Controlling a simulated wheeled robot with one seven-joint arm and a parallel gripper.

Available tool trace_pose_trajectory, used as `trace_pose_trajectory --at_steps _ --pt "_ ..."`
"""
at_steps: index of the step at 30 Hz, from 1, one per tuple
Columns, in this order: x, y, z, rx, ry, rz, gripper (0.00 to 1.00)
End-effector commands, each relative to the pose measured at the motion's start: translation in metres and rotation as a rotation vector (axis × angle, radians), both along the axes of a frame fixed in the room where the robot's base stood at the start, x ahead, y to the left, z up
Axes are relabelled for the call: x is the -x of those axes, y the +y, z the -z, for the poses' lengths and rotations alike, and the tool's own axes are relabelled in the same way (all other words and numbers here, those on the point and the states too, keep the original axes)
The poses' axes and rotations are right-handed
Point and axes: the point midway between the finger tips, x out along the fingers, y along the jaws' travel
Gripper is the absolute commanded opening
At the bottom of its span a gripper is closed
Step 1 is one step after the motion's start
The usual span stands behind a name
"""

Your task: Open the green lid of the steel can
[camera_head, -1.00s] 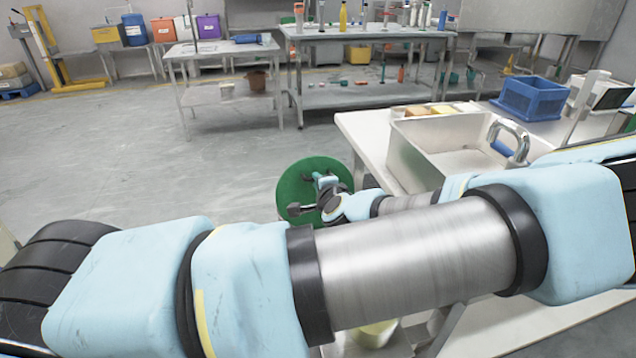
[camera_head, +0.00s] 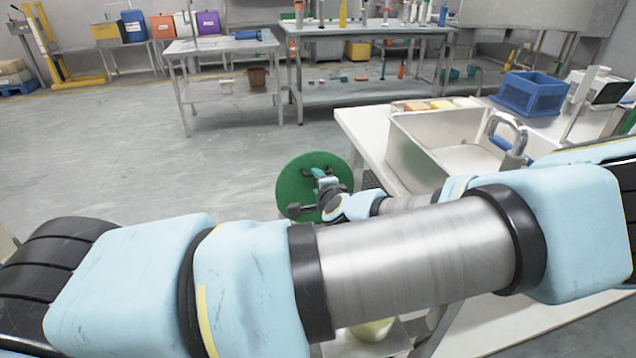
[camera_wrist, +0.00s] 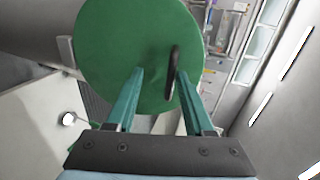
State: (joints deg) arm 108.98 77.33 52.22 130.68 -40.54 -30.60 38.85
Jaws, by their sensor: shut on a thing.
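The round green lid (camera_head: 290,183) stands steeply tilted beside the white table, its face turned toward the head camera. The lid (camera_wrist: 115,45) fills the upper middle of the wrist view, and its dark handle (camera_wrist: 172,68) stands between my fingers, close to the right one. My gripper (camera_wrist: 160,78) is shut on this handle. In the head view my gripper (camera_head: 316,180) is small and in front of the lid. I cannot make out the steel can in either view; my arm covers much of the area below the lid.
A white table (camera_head: 362,130) at the right holds a large metal basin (camera_head: 412,158) and a blue crate (camera_head: 530,95). Two metal work tables (camera_head: 213,46) (camera_head: 365,88) stand at the back. The grey floor (camera_head: 110,150) at the left is open.

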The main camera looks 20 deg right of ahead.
Motion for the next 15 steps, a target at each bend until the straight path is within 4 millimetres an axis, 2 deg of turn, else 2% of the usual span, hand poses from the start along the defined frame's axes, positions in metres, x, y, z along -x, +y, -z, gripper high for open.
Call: trace_pose_trajectory --at_steps 15 --pt "0.0039 0.0004 -0.0024 0.002 -0.001 -0.001 0.45"
